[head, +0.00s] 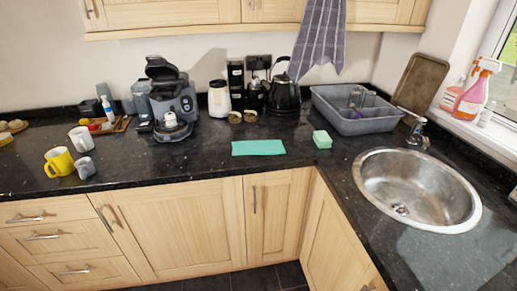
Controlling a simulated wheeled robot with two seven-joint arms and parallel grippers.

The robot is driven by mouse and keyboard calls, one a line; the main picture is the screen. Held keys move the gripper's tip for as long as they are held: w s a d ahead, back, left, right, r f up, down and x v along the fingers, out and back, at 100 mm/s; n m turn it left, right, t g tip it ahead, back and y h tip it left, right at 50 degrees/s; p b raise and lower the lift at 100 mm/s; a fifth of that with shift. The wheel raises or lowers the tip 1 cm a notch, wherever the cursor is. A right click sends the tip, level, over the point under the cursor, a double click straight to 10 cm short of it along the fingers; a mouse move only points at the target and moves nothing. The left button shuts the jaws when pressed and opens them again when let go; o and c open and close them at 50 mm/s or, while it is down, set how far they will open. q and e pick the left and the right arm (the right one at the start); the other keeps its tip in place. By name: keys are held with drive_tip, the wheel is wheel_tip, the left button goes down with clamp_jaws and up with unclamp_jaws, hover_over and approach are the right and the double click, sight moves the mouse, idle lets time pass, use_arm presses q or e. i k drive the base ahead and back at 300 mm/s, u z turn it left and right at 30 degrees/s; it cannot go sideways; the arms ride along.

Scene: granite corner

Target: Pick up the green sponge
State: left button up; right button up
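A small green block, which looks like the green sponge (322,139), sits on the dark granite counter just in front of the grey dish rack. A flat teal-green cloth (258,148) lies to its left on the same counter, with a gap between them. Neither of my grippers shows in the head view, and nothing touches the sponge.
A grey dish rack (355,112) stands behind the sponge and a round steel sink (417,190) is to its right. A coffee machine (172,106) and black kettle (284,94) stand along the wall. A yellow mug (60,162) is at left. The counter around the sponge is clear.

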sight(322, 140)
drive_tip(key=u, duration=1.65)
drive_tip(key=i, duration=0.8)
drive_tip(key=z, duration=3.1)
